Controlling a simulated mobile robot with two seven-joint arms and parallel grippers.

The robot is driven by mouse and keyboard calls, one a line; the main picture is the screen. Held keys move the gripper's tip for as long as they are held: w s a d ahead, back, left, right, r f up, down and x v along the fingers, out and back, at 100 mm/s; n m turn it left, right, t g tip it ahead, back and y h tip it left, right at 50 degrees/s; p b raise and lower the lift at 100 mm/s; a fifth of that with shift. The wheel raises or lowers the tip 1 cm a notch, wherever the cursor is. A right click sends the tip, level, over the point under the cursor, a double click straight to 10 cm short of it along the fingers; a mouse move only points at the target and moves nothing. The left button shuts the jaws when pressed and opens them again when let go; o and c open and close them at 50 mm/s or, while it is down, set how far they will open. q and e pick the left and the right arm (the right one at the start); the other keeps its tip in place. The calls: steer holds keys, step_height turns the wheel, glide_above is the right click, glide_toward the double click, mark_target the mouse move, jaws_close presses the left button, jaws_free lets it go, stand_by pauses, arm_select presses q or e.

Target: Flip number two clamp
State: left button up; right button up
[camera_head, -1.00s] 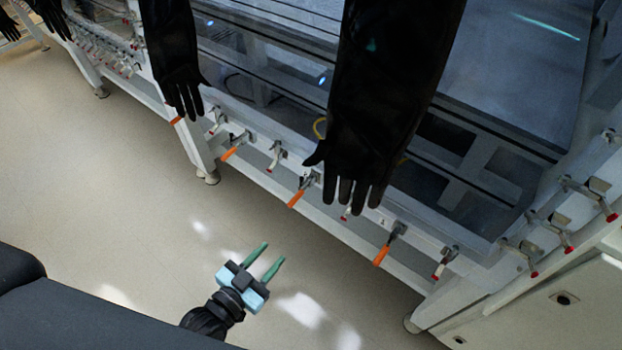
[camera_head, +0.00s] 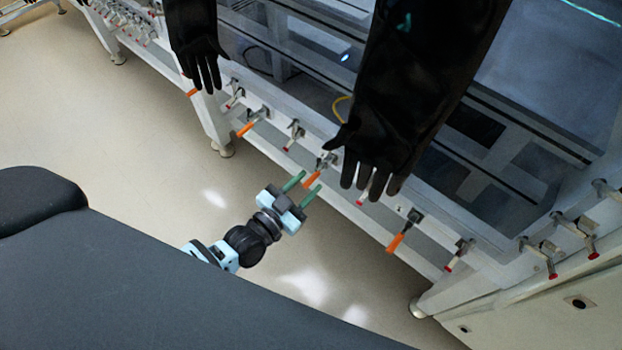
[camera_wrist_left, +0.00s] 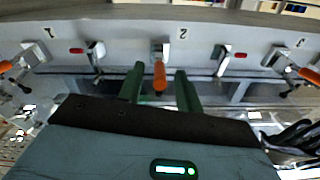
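The number two clamp (camera_wrist_left: 160,76) has an orange handle and a metal bracket, and sits below the "2" mark (camera_wrist_left: 183,33) on the white rail. In the head view its orange handle (camera_head: 312,181) shows just left of the large black glove. My left gripper (camera_head: 309,182) is open, with its green fingers pointing at the rail. In the left wrist view the handle shows between the two fingers of the gripper (camera_wrist_left: 160,78), with a gap on each side. I cannot tell how deep the handle lies between them. My right gripper is not in view.
A large black glove (camera_head: 415,90) hangs close to the right of the clamp, another (camera_head: 193,40) further left. Other orange-handled clamps (camera_head: 395,243) and red-tipped ones (camera_head: 459,256) line the rail. The floor (camera_head: 110,120) left of my arm is clear.

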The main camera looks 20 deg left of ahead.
arm_select(q)
steer(key=shift+x, duration=1.1)
jaws_close()
